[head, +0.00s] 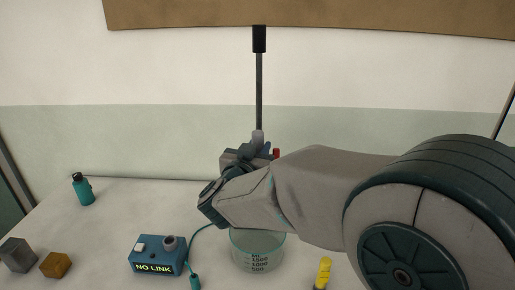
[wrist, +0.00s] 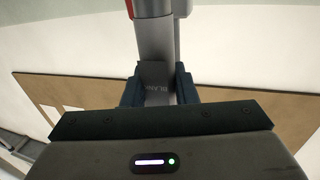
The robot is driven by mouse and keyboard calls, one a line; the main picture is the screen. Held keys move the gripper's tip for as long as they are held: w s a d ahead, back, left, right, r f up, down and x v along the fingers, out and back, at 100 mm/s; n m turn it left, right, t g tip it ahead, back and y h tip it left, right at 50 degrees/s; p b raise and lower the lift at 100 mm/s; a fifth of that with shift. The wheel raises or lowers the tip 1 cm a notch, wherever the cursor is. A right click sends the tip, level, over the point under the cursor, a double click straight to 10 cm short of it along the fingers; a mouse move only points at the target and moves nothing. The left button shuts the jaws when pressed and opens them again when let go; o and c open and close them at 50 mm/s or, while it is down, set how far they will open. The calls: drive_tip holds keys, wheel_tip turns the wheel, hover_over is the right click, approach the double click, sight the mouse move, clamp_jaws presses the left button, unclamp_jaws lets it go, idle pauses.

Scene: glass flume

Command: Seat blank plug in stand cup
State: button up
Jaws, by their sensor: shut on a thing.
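My gripper (wrist: 158,90) is shut on a grey blank plug (wrist: 156,82) with faint lettering that reads like "BLAN". The plug sits between the two dark blue fingers. A grey upright part (wrist: 158,35) is directly beyond it, with a bit of red beside its top; I cannot tell whether it touches the plug. In the head view my gripper (head: 250,150) is raised above the bench, in front of a thin dark rod (head: 259,90) with a black top. A small red part (head: 276,153) shows beside it. I cannot make out the stand cup for certain; the arm hides that area.
A glass beaker (head: 257,262) stands below my arm. A blue "NO LINK" box (head: 158,256) with a cable and teal connector (head: 195,283) is to its left. A yellow-topped item (head: 323,272), teal bottle (head: 83,190), grey block (head: 17,255) and brown block (head: 56,265) stand on the bench.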

drive_tip(key=shift+f+b, duration=2.25)
drive_tip(key=shift+f, duration=0.6)
drive_tip(key=o, duration=1.1)
drive_tip(key=shift+s, duration=0.1)
drive_tip(key=b+v, duration=0.1)
drive_tip(key=v, duration=1.2)
drive_tip(key=shift+s+b, duration=0.35)
drive_tip(key=shift+a, duration=0.15)
